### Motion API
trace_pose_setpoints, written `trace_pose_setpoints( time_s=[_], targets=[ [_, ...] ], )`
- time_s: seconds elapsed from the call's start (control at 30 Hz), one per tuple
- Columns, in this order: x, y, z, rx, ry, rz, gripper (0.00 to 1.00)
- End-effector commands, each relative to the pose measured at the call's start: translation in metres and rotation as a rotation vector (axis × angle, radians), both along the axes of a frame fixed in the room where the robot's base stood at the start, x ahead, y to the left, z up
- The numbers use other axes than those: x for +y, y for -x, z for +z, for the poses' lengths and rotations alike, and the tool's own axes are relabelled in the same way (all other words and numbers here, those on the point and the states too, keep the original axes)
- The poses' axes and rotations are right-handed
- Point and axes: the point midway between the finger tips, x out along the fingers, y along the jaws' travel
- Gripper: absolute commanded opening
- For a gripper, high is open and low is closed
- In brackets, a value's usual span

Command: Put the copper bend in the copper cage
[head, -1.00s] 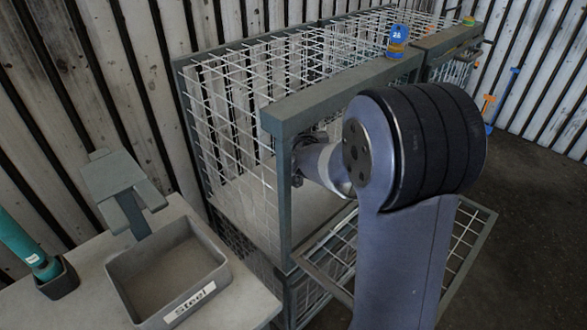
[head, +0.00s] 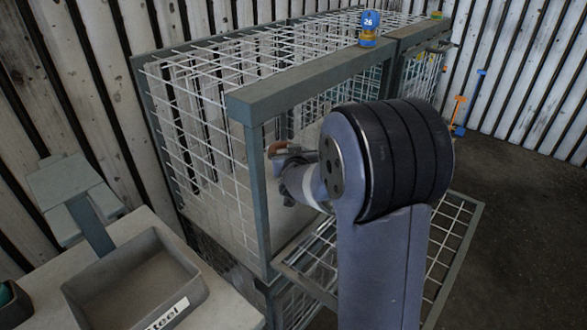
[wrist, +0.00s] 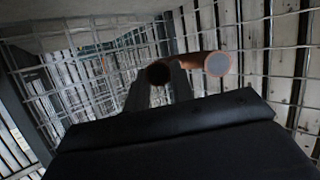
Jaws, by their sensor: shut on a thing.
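The copper bend (wrist: 193,65) is a short curved copper-coloured pipe with round ends, held at the tips of my gripper (wrist: 165,82). In the head view the bend (head: 276,148) shows just right of the front left post of the near wire cage (head: 258,195), and my gripper (head: 287,158) is shut on it. The gripper is at the cage's open front, and the wrist view shows mesh around it. How deep inside it is, I cannot tell exactly. My arm hides much of the opening. No copper label is readable on the cage.
The cage's mesh door (head: 440,255) lies folded down in front. Another cage (head: 420,75) adjoins at the back right. A grey tray labelled Steel (head: 135,285) sits on the left table.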

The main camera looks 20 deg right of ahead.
Motion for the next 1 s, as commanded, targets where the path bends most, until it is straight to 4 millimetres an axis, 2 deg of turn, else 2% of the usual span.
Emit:
trace_pose_setpoints(
  time_s=[0.1,0.2,0.43,0.97,1.0],
  targets=[
    [0.000,0.000,-0.020,0.003,0.001,0.000,0.00],
    [0.000,0.000,-0.031,0.001,0.002,0.001,0.00],
    [0.000,0.000,-0.030,-0.002,0.000,0.001,0.00],
    [0.000,0.000,-0.042,-0.001,0.000,0.001,0.00],
    [0.000,0.000,-0.043,0.000,0.001,0.001,0.26]
  ],
)
